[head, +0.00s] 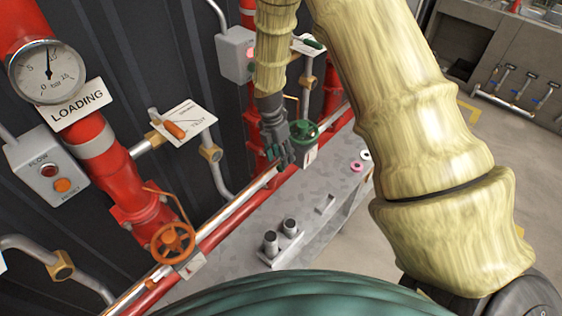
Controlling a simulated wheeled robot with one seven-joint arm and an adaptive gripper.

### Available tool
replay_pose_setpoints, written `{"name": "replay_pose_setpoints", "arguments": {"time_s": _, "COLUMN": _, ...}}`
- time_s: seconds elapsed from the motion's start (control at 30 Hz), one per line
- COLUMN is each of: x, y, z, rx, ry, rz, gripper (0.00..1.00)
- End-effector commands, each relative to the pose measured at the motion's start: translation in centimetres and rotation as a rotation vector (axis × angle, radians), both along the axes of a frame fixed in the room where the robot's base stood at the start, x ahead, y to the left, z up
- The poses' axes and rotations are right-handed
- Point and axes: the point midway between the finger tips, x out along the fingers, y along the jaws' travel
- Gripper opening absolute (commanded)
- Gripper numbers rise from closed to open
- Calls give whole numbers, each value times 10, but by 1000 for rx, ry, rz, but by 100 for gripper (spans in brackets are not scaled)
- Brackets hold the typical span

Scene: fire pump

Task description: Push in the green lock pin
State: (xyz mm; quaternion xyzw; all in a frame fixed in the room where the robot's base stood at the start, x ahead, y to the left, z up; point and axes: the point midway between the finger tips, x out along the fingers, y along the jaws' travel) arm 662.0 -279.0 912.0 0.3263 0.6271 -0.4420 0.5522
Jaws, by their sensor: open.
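A green handwheel (303,131) sits on the far red pipe assembly, right of my gripper. I cannot make out a distinct green lock pin; it may be too small or hidden behind my gripper. My gripper (283,160) is open, pointing down, just left of the green handwheel and overlapping its left edge in the picture. I cannot tell whether they touch. A green lever (313,43) sits on a white plate above, partly behind my arm.
An orange handwheel (172,242), orange lever (175,130), gauge (47,71) and grey button box (45,168) are at left. Another grey box (235,55) is near the top. The grey bench (240,215) holds two dark-topped cylinders (280,238). Open floor lies right.

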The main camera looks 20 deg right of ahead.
Motion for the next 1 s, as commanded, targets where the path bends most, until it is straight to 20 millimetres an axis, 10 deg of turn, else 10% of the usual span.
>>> {"name": "replay_pose_setpoints", "arguments": {"time_s": 0.33, "x": 7, "y": 3, "z": 35, "rx": 0, "ry": 0, "rz": 0, "gripper": 48}}
{"name": "replay_pose_setpoints", "arguments": {"time_s": 1.0, "x": 7, "y": 3, "z": 37, "rx": 0, "ry": 1, "rz": 0, "gripper": 48}}
